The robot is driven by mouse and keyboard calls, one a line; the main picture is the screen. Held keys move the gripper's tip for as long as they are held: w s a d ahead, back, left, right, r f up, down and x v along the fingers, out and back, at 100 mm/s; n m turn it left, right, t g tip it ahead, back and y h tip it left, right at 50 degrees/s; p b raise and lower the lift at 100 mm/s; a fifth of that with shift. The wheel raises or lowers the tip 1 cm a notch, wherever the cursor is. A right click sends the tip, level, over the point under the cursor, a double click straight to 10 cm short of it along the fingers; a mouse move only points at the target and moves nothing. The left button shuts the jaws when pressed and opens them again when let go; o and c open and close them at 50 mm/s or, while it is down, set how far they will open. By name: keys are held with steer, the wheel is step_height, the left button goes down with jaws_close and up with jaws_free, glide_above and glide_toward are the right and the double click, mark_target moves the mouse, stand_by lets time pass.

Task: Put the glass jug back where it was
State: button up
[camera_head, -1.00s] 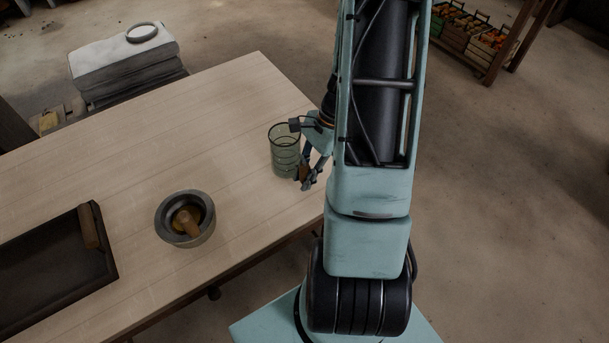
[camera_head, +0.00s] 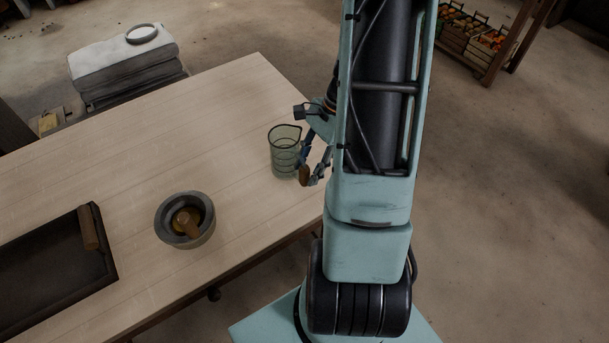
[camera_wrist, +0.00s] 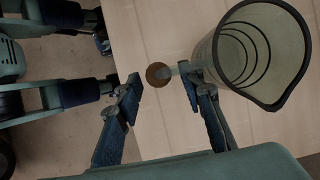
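The glass jug (camera_head: 284,155) is clear, greenish and ringed with dark lines. It stands upright near the right end of the table (camera_head: 225,110). In the wrist view the jug (camera_wrist: 262,50) is at upper right, its spout pointing down. Its round brown handle (camera_wrist: 158,74) sits out to the left on a short stem. My gripper (camera_wrist: 160,92) is open, with one finger on each side of the handle and a visible gap at each side. In the head view my gripper (camera_head: 311,179) is just right of the jug, partly behind my arm.
A stone mortar with a pestle (camera_head: 184,220) stands left of and nearer than the jug. The table between mortar and jug is clear. Produce crates (camera_head: 466,35) are far off at the upper right.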

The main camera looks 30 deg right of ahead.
steer(key=v, duration=0.8)
steer(key=shift+r, duration=0.25)
steer(key=shift+d, duration=0.15)
